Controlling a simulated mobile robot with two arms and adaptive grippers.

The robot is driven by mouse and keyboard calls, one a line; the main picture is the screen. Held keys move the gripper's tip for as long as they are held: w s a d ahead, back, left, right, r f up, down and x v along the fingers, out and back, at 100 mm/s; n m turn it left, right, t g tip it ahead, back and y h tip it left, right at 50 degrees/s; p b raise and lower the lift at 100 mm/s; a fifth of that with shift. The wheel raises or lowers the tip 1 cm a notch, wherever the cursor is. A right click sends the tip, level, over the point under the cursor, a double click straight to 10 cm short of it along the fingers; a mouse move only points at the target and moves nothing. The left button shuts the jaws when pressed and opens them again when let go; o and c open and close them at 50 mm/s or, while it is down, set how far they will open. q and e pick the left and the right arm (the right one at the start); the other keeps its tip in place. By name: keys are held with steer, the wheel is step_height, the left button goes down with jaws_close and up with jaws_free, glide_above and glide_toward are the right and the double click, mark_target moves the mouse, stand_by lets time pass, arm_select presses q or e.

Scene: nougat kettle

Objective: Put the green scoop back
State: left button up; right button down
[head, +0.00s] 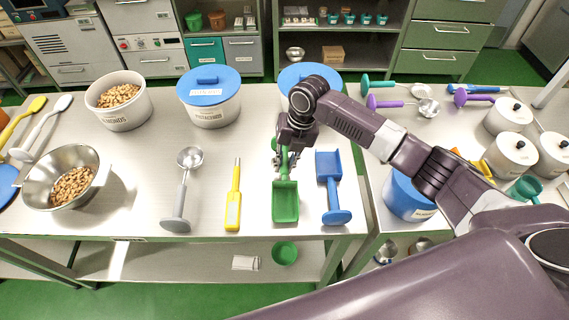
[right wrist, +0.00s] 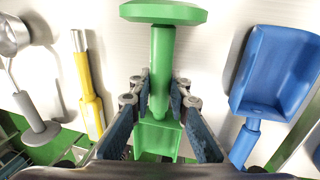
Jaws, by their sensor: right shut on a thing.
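The green scoop (head: 285,203) is over the front part of the metal table, its bowl toward the front edge and its handle toward the back. My right gripper (head: 284,150) comes from above and is shut on the handle. In the right wrist view, the two fingers of the gripper (right wrist: 160,105) lie on either side of the green handle (right wrist: 161,65). The round handle end shows at the top and the bowl below, partly hidden. I cannot tell whether the scoop touches the table. My left gripper is not in view.
A blue scoop (head: 329,180) lies close on the right, a yellow tool (head: 234,200) and a grey-handled metal scoop (head: 180,195) on the left. White tubs (head: 211,110) stand behind; a metal bowl of nuts (head: 50,192) is far left. A green bucket (head: 285,253) is below the front edge.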

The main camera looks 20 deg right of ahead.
steer(key=shift+f, duration=0.6)
steer(key=c, duration=1.8)
jaws_free()
steer(key=shift+f, duration=0.15)
steer(key=shift+r, duration=0.25)
steer(key=shift+d+r, duration=0.1)
steer(key=shift+r, duration=0.3)
steer(key=b+v, duration=0.2)
steer(key=v, duration=0.9)
